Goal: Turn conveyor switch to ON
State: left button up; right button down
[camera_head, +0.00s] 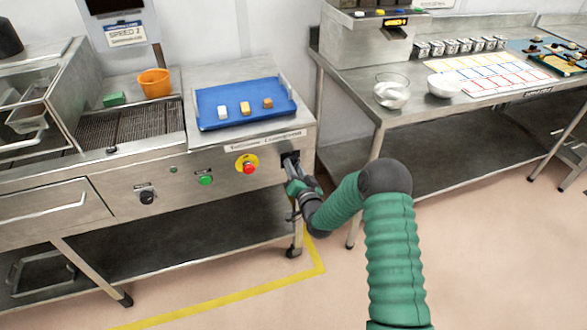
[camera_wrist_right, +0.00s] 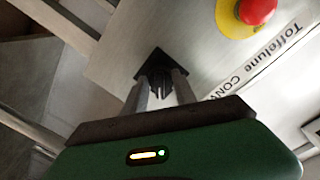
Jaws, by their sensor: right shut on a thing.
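The conveyor switch (camera_wrist_right: 157,85) is a dark knob on a black square plate at the right end of the steel machine's front panel. In the head view its black plate (camera_head: 290,158) shows just beyond my right gripper (camera_head: 293,170). In the right wrist view the two grey fingers of my right gripper (camera_wrist_right: 160,90) reach the knob and are shut on it, one on each side. The fingers partly cover the knob, and I cannot read its ON or OFF marking. My left gripper is not in view.
A red emergency button (camera_head: 249,168) on a yellow disc sits just left of the switch. A green button (camera_head: 206,180) and a black knob (camera_head: 147,197) are further left. A blue tray (camera_head: 215,122) stands on top. A steel table (camera_head: 350,70) is at the right.

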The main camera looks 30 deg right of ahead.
jog(key=shift+s+d+m+y, duration=0.1)
jog(key=shift+d+m+y, duration=0.05)
jog(key=shift+m, duration=1.7)
jog(key=shift+d+m+y, duration=0.1)
jog(key=shift+m+y, duration=0.05)
jog(key=shift+m, duration=1.7)
jog(key=shift+f+m, duration=0.1)
jog(key=shift+m, duration=0.2)
jog(key=c, duration=1.3)
grip_release()
jog(key=shift+o, duration=1.4)
jog(key=shift+d, duration=0.1)
